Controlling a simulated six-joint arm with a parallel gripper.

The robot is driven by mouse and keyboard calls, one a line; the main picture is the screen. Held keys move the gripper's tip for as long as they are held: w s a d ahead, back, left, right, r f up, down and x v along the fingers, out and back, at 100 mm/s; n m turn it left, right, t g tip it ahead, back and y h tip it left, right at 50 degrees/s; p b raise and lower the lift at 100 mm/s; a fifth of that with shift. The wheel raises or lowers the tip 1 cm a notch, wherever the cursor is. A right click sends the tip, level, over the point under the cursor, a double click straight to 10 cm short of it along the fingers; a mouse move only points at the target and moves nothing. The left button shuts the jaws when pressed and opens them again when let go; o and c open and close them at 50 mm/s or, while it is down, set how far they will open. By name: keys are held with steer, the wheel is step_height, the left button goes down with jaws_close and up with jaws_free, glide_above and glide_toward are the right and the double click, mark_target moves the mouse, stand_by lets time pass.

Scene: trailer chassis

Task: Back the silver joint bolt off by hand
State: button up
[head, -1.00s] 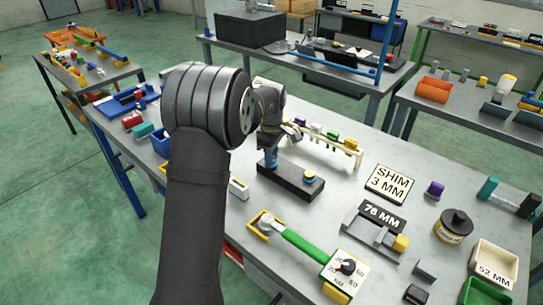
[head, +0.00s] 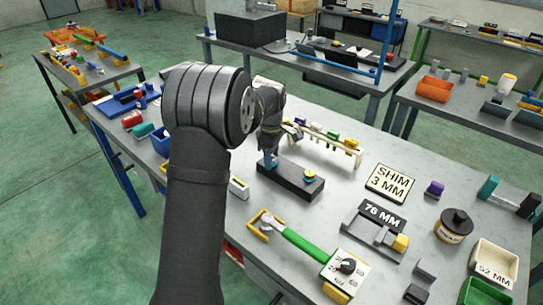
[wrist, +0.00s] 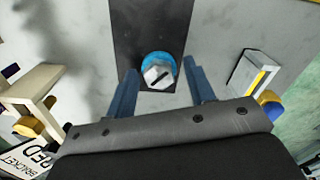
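The silver joint bolt (wrist: 158,74) has a hex head with a dark slot and sits in a blue ring at one end of a dark block (wrist: 148,28). In the wrist view my gripper (wrist: 160,76) is open, with one blue-grey finger on each side of the bolt and a small gap showing on both sides. In the head view my gripper (head: 269,158) is over the left end of the dark block (head: 292,181), and the bolt is mostly hidden there. A second fitting, yellow with a blue top (head: 311,176), sits at the block's right end.
A cream rack with coloured pieces (head: 335,143) stands behind the block. A green-handled tool (head: 305,244) lies in front. A SHIM 3 MM plate (head: 389,184) and a 76 MM fixture (head: 377,228) lie to the right.

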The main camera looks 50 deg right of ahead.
step_height(320, 180, up, 18)
steer(key=shift+f, duration=0.25)
stand_by(0.3)
steer(key=shift+f, duration=0.15)
stand_by(0.4)
step_height(320, 180, down, 17)
steer(key=shift+f, duration=0.1)
stand_by(0.5)
